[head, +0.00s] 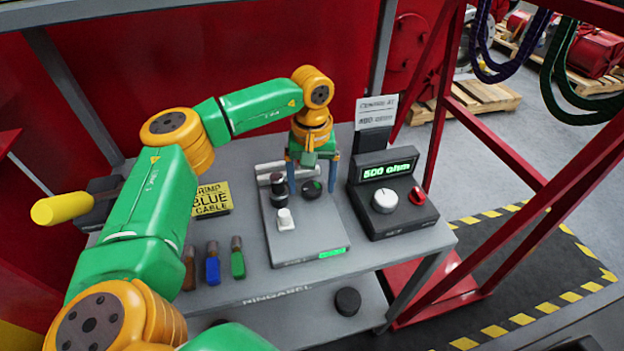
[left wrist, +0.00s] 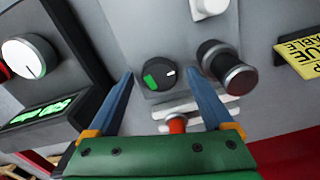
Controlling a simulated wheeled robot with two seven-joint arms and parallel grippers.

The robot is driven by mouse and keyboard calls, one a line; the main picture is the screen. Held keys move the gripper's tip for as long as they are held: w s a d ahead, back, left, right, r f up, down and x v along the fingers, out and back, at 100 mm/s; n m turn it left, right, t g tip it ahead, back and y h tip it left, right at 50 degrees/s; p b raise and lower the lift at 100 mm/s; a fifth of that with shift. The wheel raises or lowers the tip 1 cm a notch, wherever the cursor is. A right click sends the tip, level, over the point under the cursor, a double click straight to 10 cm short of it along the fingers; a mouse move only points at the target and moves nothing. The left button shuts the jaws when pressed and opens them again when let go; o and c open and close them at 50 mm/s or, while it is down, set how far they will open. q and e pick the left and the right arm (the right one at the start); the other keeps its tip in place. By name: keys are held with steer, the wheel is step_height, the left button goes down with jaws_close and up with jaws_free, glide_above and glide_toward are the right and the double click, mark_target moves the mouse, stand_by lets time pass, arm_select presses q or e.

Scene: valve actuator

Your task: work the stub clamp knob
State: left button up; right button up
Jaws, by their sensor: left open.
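A low black round knob (head: 312,188) with a green patch and white mark sits on the grey panel (head: 312,237); it also shows in the left wrist view (left wrist: 158,75). I take it as the stub clamp knob, though no label is readable. My left gripper (head: 312,184) is open above the panel, its two blue fingers on either side of this knob. In the left wrist view the fingers (left wrist: 161,80) stand apart with gaps to the knob; contact is not visible. A taller black cylindrical knob (left wrist: 228,68) stands just beside one finger. My right gripper is not in view.
A white-capped switch (head: 285,218) is nearer on the panel. A metal bar (head: 270,168) lies at its back. Right stands a black box reading 500 ohm (head: 388,168) with a white dial (head: 384,200). Left are a yellow sign (head: 211,197) and several coloured-handled tools (head: 213,266).

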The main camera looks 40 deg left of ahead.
arm_select(q)
steer(key=shift+s+d+r, duration=0.1)
steer(key=shift+r, duration=0.05)
steer(key=c, duration=0.5)
jaws_close()
